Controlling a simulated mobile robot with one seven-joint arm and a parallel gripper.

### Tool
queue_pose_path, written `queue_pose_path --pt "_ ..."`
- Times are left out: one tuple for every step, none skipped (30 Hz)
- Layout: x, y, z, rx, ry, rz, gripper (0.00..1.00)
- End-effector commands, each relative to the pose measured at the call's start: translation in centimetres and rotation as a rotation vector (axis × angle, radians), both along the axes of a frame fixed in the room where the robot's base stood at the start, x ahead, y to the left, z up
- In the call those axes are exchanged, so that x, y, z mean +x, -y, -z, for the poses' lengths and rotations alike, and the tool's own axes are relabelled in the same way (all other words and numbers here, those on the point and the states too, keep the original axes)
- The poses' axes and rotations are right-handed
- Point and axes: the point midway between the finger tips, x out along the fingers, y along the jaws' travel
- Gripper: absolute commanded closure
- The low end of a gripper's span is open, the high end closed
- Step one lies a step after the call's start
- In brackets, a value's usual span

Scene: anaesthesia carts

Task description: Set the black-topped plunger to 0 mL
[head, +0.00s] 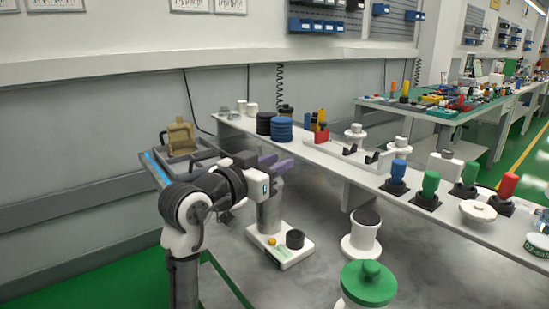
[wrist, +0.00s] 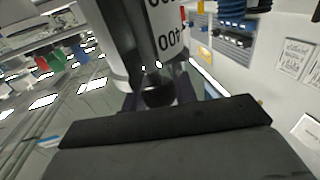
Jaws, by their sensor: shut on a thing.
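In the head view my gripper (head: 274,162) is at the top of an upright grey cylinder (head: 269,216) on a white base; its fingers hide the cylinder's top. The plunger's exact reading cannot be made out.
The white base (head: 292,254) also carries a yellow button and a black knob (head: 295,239). A white stand with a black top (head: 361,238) and a green-topped one (head: 369,283) stand to the right. A white shelf (head: 345,172) with several items runs behind.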

Motion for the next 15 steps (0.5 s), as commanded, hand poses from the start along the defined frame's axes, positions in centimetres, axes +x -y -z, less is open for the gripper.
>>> queue_pose_path --pt "-0.01 0.05 0.76 0.0 -0.001 0.001 1.0" --pt "-0.01 0.05 0.78 0.0 -0.001 0.001 1.0" --pt "0.0 0.06 0.74 0.001 -0.002 0.001 1.0" --pt "0.01 0.06 0.71 0.001 -0.003 0.001 1.0" --pt "0.02 0.07 0.71 0.002 -0.004 0.001 1.0" --pt "0.01 0.08 0.75 0.002 -0.005 0.002 1.0" --pt "0.01 0.09 0.78 0.003 -0.006 0.002 1.0" --pt "0.02 0.1 0.81 0.003 -0.006 0.003 1.0" --pt "0.01 0.11 0.84 0.003 -0.008 0.003 1.0" --pt "0.02 0.11 0.87 0.003 -0.008 0.003 0.69" --pt "0.01 0.11 0.88 0.003 -0.008 0.003 0.66" --pt "0.02 0.09 0.86 0.003 -0.007 0.003 0.6" --pt "0.02 0.08 0.83 0.003 -0.007 0.002 0.56" --pt "0.02 0.07 0.8 0.002 -0.006 0.002 0.52" --pt "0.02 0.06 0.76 0.002 -0.005 0.002 0.5"
